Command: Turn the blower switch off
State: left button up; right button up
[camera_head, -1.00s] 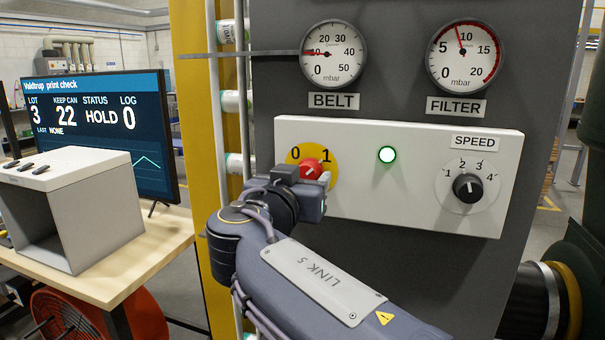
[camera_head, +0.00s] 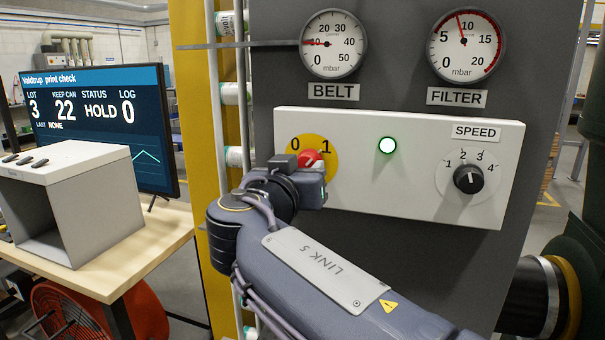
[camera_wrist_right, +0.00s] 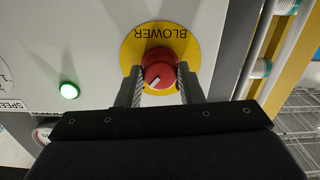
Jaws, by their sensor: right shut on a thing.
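The blower switch is a red knob (camera_head: 310,158) on a yellow plate (camera_head: 331,152) marked 0 and 1, at the left of the white panel (camera_head: 420,190). In the right wrist view the red knob (camera_wrist_right: 158,70) sits between the fingers, with a white pointer mark, below the upside-down word BLOWER. My right gripper (camera_wrist_right: 158,80) is shut on the knob, one finger on each side. In the head view its wrist (camera_head: 295,182) covers the plate's lower left. A green lamp (camera_head: 387,145) right of the switch is lit. My left gripper is not in view.
A black SPEED knob (camera_head: 467,179) is at the panel's right, and BELT (camera_head: 333,44) and FILTER (camera_head: 466,46) gauges are above. A screen (camera_head: 100,120) and an open grey box (camera_head: 75,205) stand on a wooden table (camera_head: 140,258) at left. Pipes run beside the cabinet.

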jog(key=n+b, duration=0.2)
jog(key=n, duration=1)
jog(key=shift+r, duration=0.1)
jog(key=shift+n+p, duration=0.45)
jog(key=shift+n, duration=1.95)
jog(key=o, duration=1)
